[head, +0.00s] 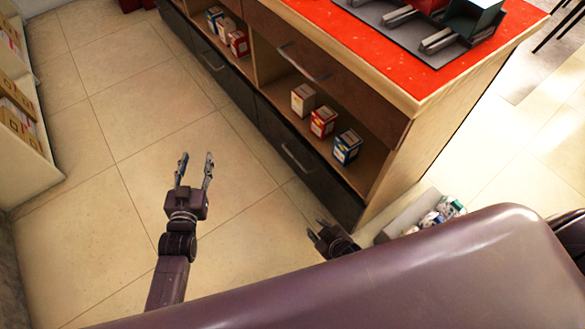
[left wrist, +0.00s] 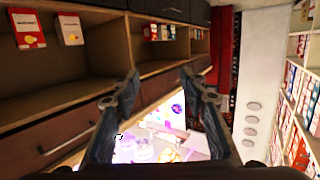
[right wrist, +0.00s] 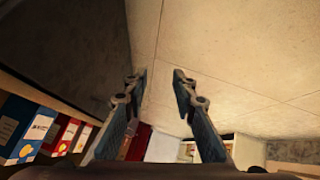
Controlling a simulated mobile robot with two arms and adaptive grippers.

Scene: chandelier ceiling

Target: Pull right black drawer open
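The right black drawer (head: 325,183) is the low dark front at the near end of the cabinet, under the open shelf. It looks shut, flush with the cabinet, and its bar handle (head: 296,160) is clear of both grippers. My right gripper (head: 314,229) is open and empty, low in front of the drawer's near end; its spread fingers show in the right wrist view (right wrist: 157,75), beside a dark panel (right wrist: 65,50). My left gripper (head: 196,158) is open and empty over the floor, left of the handle. Its fingers also show apart in the left wrist view (left wrist: 160,75).
Another black drawer (head: 232,84) lies farther along. Small boxes (head: 322,120) stand on the shelf, below a brown drawer (head: 340,85) and red countertop (head: 350,45). A bin (head: 405,215) stands by the cabinet's near end. Shelving (head: 22,125) is at left; the tiled floor between is clear.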

